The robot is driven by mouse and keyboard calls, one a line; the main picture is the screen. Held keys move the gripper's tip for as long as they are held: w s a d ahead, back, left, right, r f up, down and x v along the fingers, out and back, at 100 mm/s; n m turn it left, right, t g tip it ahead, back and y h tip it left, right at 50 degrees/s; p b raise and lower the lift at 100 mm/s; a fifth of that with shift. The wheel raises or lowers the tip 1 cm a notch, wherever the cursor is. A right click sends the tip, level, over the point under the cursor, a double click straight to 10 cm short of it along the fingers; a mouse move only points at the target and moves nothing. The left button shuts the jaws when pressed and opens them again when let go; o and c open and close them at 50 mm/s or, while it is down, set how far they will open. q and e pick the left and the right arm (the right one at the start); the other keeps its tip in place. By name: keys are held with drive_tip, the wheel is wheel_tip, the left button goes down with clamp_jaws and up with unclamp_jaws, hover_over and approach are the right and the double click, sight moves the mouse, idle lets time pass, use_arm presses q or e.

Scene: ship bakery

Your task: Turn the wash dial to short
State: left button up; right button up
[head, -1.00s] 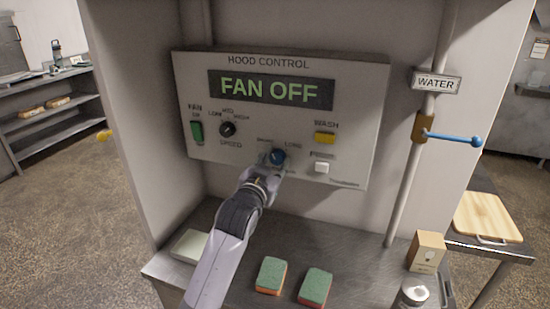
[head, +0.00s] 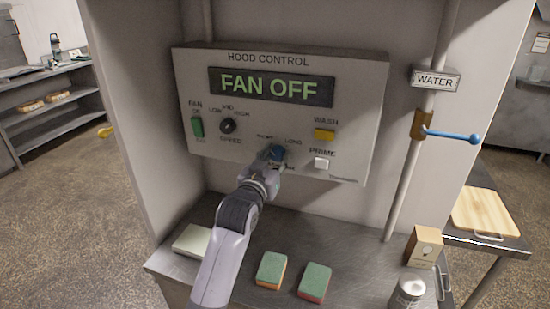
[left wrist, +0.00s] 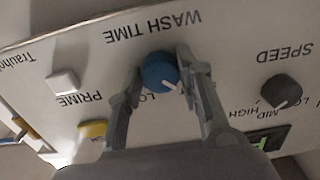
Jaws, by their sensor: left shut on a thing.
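The blue wash dial (head: 277,152) is on the lower middle of the hood control panel (head: 355,110), between the short label at its upper left and the long label (head: 293,142) at its upper right. My left gripper (head: 270,160) reaches up to it from below. In the left wrist view, which is upside down, the fingers of my left gripper (left wrist: 160,66) are shut on the two sides of the dial (left wrist: 158,72). The dial's white pointer faces down and right there, away from the partly hidden long label. My right gripper is not in view.
Near the dial are the black speed knob (head: 228,126), green fan switch (head: 197,127), yellow wash button (head: 325,134) and white prime button (head: 321,163). Two sponges (head: 271,270) lie on the counter (head: 330,245) below. A blue-handled water valve (head: 450,135) is at right.

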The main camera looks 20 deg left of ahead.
use_arm(q)
drive_tip(key=o, duration=1.2)
drive_tip(key=shift+s, duration=0.1)
drive_tip(key=s, duration=1.1)
drive_tip(key=shift+s+a, duration=0.2)
drive_tip(key=shift+s, duration=0.2)
